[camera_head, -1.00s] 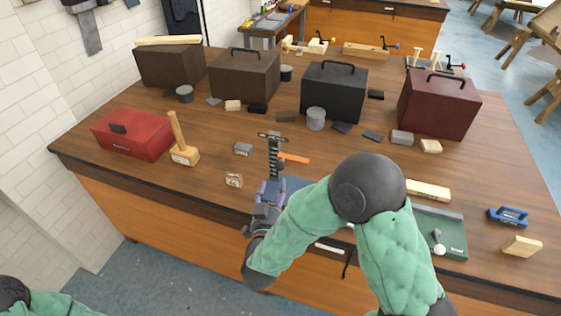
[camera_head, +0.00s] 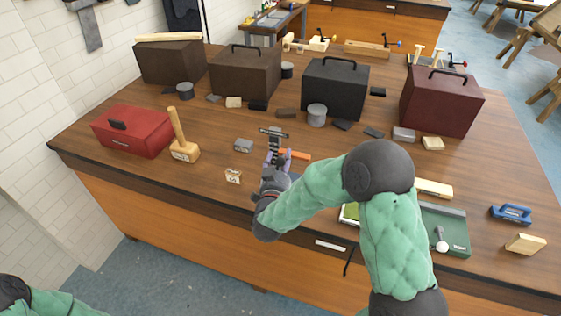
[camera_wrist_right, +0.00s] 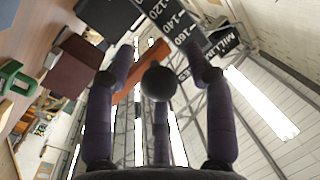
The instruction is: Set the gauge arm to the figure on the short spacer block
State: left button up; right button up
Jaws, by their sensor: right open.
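The gauge has an upright dark scale (camera_head: 273,136) and an orange arm (camera_head: 294,156) pointing right. In the right wrist view the scale (camera_wrist_right: 180,22) shows figures such as 140 and 160, and the orange arm (camera_wrist_right: 150,56) lies behind my fingers. My right gripper (camera_head: 278,160) is open at the gauge, hiding its lower part. In the wrist view its purple fingers (camera_wrist_right: 158,78) stand apart, with a dark round knob between them. A small pale block with dark marks (camera_head: 233,176) and a grey block (camera_head: 243,146) lie left of the gauge; their figures are too small to read.
A wooden mallet (camera_head: 183,150) and a red box (camera_head: 132,131) stand at the left. Dark cases (camera_head: 335,90) line the back, with small blocks and cylinders before them. A green tray (camera_head: 452,228), a blue-handled tool (camera_head: 511,214) and a wooden block (camera_head: 525,244) lie at the right.

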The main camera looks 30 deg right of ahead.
grip_shut()
notch_tip(320, 180, down, 8)
jog(key=b, duration=0.6)
jog(key=shift+f, duration=0.15)
grip_release()
jog(key=shift+s, duration=0.1)
jog(key=v, duration=1.2)
